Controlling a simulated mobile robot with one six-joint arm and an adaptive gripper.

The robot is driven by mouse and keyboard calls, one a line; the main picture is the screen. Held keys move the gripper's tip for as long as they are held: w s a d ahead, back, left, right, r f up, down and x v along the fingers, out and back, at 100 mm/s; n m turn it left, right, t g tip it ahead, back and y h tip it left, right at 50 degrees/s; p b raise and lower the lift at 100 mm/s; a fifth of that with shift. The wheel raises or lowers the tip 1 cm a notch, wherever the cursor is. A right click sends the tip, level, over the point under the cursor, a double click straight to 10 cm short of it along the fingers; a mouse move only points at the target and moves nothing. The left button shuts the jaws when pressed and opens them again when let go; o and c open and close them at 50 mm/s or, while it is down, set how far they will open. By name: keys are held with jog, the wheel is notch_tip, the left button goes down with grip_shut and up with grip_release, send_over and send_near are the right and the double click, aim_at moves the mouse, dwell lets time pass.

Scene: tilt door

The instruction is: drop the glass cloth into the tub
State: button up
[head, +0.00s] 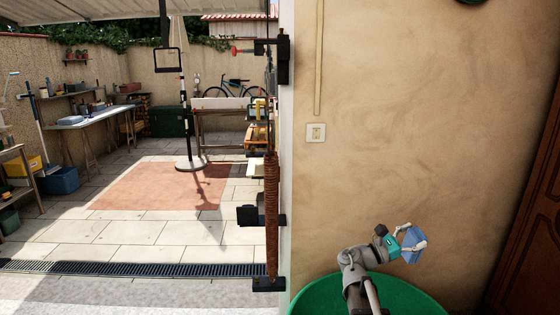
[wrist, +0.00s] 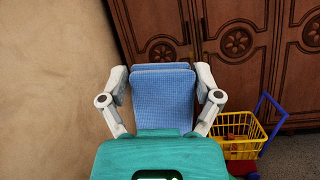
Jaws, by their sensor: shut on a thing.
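The glass cloth (head: 412,246) is blue and folded. My gripper (head: 413,243) is shut on it, and in the wrist view the blue cloth (wrist: 163,100) sits between the two pale fingers (wrist: 163,88). The green tub (head: 415,298) is at the bottom of the head view, against the tan wall. The gripper and cloth show above the tub's right part in the picture; how high they are over it is hard to tell. My arm hides part of the tub, and its lower part is cut off. The tub is not seen in the wrist view.
A carved wooden cabinet (wrist: 215,45) stands beyond the gripper. A yellow basket cart (wrist: 240,128) with a blue handle is on the floor at right in the wrist view. An open doorway on the left of the head view leads to a paved yard (head: 110,230).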

jog(key=w+d+f+b, duration=0.1)
jog(key=w+f+b, duration=0.3)
jog(key=f+b, duration=0.8)
jog(key=w+d+f+b, duration=0.1)
jog(key=w+f+b, duration=0.3)
jog(key=f+b, duration=0.9)
jog(key=w+d+f+b, duration=0.1)
jog(key=w+f+b, duration=0.4)
jog(key=f+b, duration=0.8)
jog(key=shift+f+g, duration=0.4)
jog(key=shift+f, duration=0.4)
jog(key=shift+w, duration=0.1)
jog(key=shift+f+b, duration=0.1)
jog(key=shift+b, duration=0.2)
jog(key=shift+f+b, duration=2.9)
jog(key=o, duration=0.8)
